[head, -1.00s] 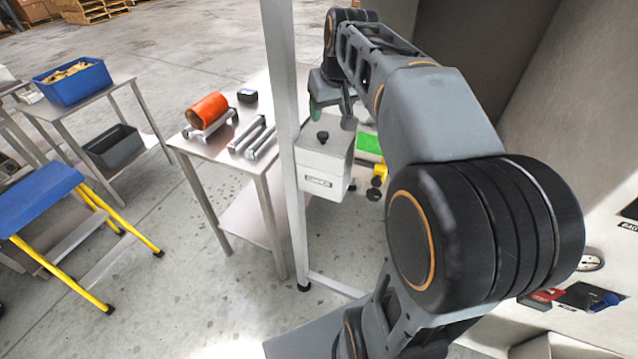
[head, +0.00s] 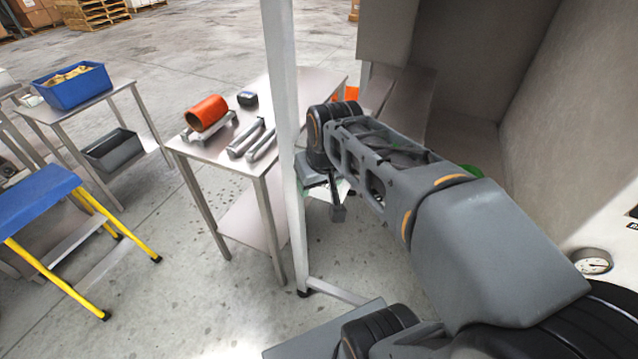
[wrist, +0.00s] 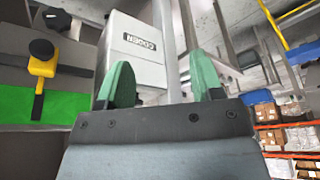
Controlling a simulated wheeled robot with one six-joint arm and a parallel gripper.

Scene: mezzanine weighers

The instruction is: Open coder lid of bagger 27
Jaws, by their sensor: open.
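The coder (wrist: 128,58) is a pale box with an upside-down CODER label in the wrist view. The lid's edge and state cannot be made out.
A yellow handle (wrist: 42,66) with a black knob stands over a green strip (wrist: 58,104) beside the coder. In the head view a pale upright post (head: 281,120) stands close left of my arm. A steel table (head: 190,149) holds an orange roll (head: 206,112).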

